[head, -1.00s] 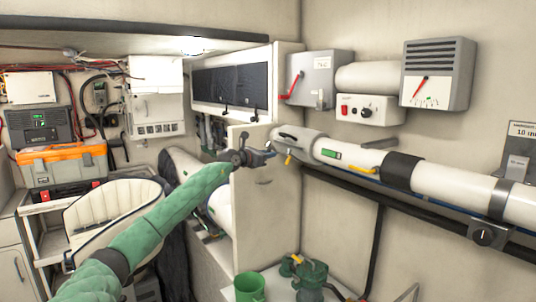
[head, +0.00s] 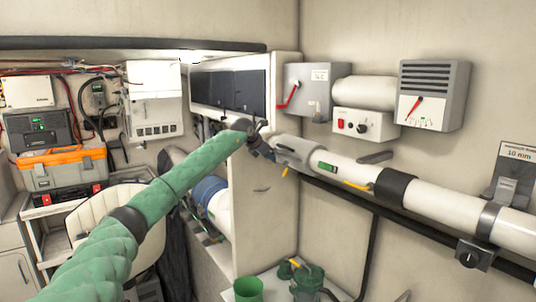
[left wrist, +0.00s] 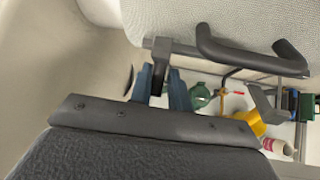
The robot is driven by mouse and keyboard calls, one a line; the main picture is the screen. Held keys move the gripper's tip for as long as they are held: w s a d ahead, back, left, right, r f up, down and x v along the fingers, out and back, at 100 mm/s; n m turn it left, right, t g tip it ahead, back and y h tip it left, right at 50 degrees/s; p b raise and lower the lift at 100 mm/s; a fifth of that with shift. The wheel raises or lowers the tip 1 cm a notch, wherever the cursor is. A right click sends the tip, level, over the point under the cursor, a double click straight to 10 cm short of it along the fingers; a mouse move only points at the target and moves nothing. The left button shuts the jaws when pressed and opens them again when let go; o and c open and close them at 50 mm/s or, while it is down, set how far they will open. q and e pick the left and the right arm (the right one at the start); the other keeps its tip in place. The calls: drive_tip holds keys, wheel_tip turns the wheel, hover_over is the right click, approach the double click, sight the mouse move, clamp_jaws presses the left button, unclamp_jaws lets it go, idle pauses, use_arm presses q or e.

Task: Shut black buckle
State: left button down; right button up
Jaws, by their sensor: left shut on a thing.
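My left gripper (head: 262,145) is at the left end of the white wall tube, by its grey end collar (head: 297,151). In the left wrist view its blue-grey fingers (left wrist: 160,90) are shut on a short dark lever (left wrist: 159,66), which hangs from a dark cross rod. It looks like part of the black buckle, but I cannot tell for sure. A dark curved handle (left wrist: 250,58) lies just right of it, against the pale textured tube. In the head view the gripper hides the lever. My right gripper is not in view.
The white tube (head: 340,168) runs along the right wall, with a black band (head: 395,187) and a metal clamp further right. A pale partition (head: 262,215) stands below my gripper. A green mug (head: 248,289) and a green pump (head: 308,281) stand on the surface below.

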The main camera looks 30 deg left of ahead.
use_arm(q)
drive_tip(key=shift+w+a+r+g+y+p, duration=0.15)
drive_tip(key=shift+w+r+g+y+p, duration=0.2)
drive_tip(key=shift+r+g+p, duration=0.3)
drive_tip(key=shift+f+g, duration=0.1)
drive_tip(key=shift+g, duration=0.25)
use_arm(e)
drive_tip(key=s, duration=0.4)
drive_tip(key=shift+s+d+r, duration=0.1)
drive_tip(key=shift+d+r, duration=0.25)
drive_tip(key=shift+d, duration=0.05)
use_arm(q)
drive_tip(key=shift+s, duration=0.1)
